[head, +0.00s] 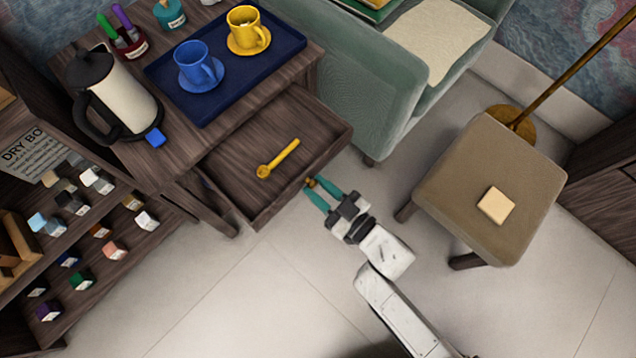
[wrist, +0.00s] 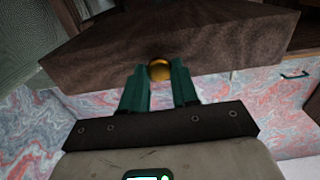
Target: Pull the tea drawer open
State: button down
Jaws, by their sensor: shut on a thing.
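The tea drawer (head: 228,193) of the dark wood side table stands pulled out, with its inside showing. A yellow spoon (head: 278,158) lies in it. My gripper (head: 313,187) is at the drawer front, its teal fingers shut on the small brass knob (head: 311,182). In the wrist view the round knob (wrist: 159,69) sits between the fingertips (wrist: 159,75), against the wooden drawer front (wrist: 220,45). The fingers hide part of the knob in the head view.
A blue tray (head: 283,38) with a blue cup (head: 194,62) and a yellow cup (head: 243,22) is on the tabletop, beside a white kettle (head: 121,98). A green armchair (head: 362,75) and a brown stool (head: 470,180) stand to the right. Floor in front is clear.

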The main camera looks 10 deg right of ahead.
jog(key=c, duration=0.9)
grip_release()
jog(key=shift+o, duration=0.2)
jog(key=p+v, duration=0.1)
jog(key=v, duration=1)
jog(key=shift+w, duration=0.2)
jog(key=w+d+f+m+g+h, duration=0.1)
jog(key=w+d+m+g+h, duration=0.1)
jog(key=w+d+m+h, duration=0.4)
jog(key=s+d+g+h, duration=0.4)
jog(key=d+g+h, duration=0.1)
jog(key=d, duration=0.2)
jog(key=s+d+r+m+g, duration=0.1)
jog(key=s+r+g, duration=0.1)
jog(key=s+g, duration=0.25)
jog(key=s+d+r+g, duration=0.1)
jog(key=s+r+g, duration=0.2)
jog(key=s, duration=0.3)
notch_tip(320, 180, up, 15)
jog(key=p, duration=1.6)
jog(key=shift+r+y, duration=0.2)
jog(key=shift+y, duration=0.2)
